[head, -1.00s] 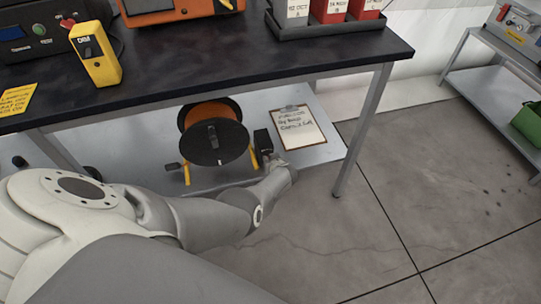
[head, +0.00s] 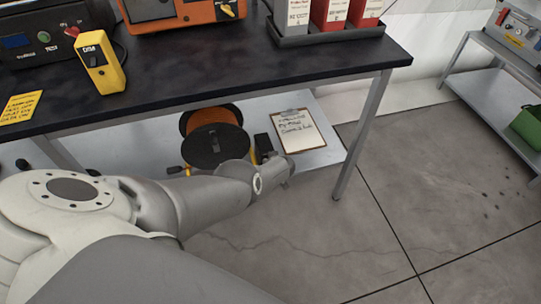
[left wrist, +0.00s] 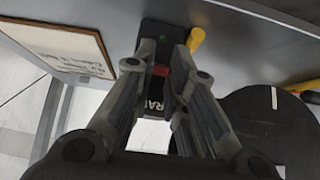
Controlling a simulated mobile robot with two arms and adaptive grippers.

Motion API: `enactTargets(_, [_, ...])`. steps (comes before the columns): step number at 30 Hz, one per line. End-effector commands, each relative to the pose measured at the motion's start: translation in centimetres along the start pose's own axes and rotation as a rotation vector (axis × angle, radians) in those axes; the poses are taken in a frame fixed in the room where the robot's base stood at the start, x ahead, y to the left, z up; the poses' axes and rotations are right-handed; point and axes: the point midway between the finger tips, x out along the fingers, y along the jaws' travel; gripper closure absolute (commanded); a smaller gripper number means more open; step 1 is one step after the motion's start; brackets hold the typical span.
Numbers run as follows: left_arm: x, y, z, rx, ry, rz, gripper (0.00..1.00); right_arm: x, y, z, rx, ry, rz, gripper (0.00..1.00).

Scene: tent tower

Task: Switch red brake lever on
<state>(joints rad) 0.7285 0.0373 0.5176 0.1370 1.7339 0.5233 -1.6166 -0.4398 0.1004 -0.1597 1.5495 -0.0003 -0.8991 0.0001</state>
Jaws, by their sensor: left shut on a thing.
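A black box (head: 263,144) stands on the lower shelf under the bench; in the left wrist view the black box (left wrist: 160,35) carries a small green spot and partly hidden white lettering that seems to read "BRA". The red brake lever (left wrist: 161,70) shows as a small red piece at its front. My left gripper (left wrist: 163,62) is shut on the red lever, with one finger on each side of it. In the head view my left gripper (head: 280,168) is in front of the box, small and partly hidden. My right gripper is not in view.
An orange cable reel (head: 213,125) with a black disc stands left of the box. A clipboard (head: 298,131) lies to its right. The bench top (head: 200,65) and its front leg (head: 362,135) are close to my arm. Open floor (head: 420,180) lies to the right.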

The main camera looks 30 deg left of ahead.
Motion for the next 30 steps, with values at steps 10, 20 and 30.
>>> enactTargets(10, [0.02, -0.08, -0.59, -0.003, 0.008, -0.002, 0.76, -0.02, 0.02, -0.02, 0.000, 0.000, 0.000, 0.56])
enactTargets(20, [-0.01, 0.00, -0.15, -0.001, 0.002, 0.000, 0.64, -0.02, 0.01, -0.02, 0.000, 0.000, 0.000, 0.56])
enactTargets(30, [-0.02, 0.03, 0.01, 0.000, 0.000, 0.000, 0.64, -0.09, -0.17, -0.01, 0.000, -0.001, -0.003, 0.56])
